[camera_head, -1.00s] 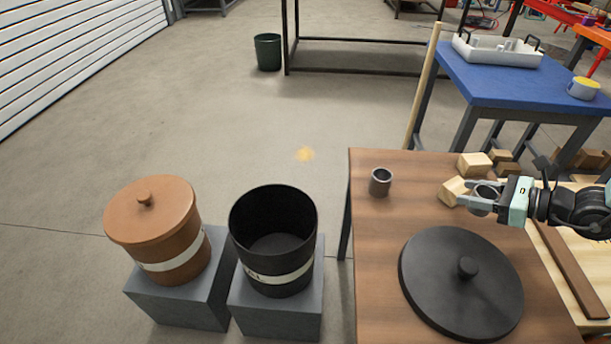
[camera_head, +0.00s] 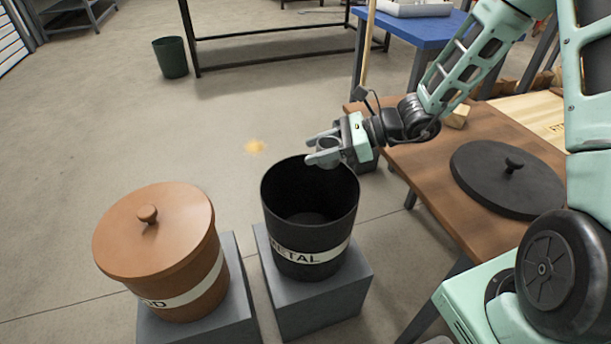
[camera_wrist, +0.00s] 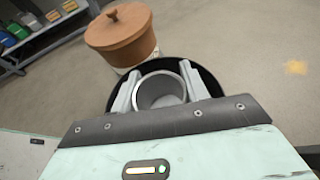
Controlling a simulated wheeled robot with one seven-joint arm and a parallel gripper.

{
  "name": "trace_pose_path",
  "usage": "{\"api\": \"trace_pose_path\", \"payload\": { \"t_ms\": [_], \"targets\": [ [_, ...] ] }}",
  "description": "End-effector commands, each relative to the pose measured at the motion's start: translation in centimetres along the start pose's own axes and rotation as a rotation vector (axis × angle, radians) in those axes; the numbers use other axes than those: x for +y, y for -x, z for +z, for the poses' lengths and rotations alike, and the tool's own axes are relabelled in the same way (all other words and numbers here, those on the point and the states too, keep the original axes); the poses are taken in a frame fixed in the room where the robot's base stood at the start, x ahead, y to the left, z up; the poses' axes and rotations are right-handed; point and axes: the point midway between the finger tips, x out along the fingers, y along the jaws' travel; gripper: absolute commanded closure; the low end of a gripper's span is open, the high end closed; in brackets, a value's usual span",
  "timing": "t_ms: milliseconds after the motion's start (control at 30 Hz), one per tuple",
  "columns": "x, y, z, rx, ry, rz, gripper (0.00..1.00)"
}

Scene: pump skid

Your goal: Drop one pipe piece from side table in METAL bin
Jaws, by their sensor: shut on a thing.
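My gripper (camera_head: 318,150) is shut on a grey pipe piece (camera_wrist: 160,93), whose open round end shows between the fingers in the wrist view. In the head view the gripper is at the back right rim of the black METAL bin (camera_head: 283,215), above it. The bin is open and looks empty inside, with a white METAL label. In the wrist view the bin's dark rim (camera_wrist: 207,76) shows behind the pipe piece. The wooden side table (camera_head: 440,180) is at the right, partly hidden by my arm. I cannot make out the other pipe piece on it.
A lidded brown bin (camera_head: 160,255) stands left of the METAL bin on its own grey block. A round black lid (camera_head: 510,185) lies on the side table. A small wood block (camera_head: 458,116) is near the table's back.

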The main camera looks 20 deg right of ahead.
Motion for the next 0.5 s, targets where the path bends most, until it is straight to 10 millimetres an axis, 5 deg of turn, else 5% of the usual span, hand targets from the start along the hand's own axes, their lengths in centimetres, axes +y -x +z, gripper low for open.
{"api": "trace_pose_path", "payload": {
  "t_ms": [100, 500],
  "targets": [
    [0.9, -1.8, -0.4, 0.002, 0.016, 0.033, 0.81],
    [1.3, -3.1, -1.9, 0.003, 0.02, 0.049, 0.81]
  ]
}}
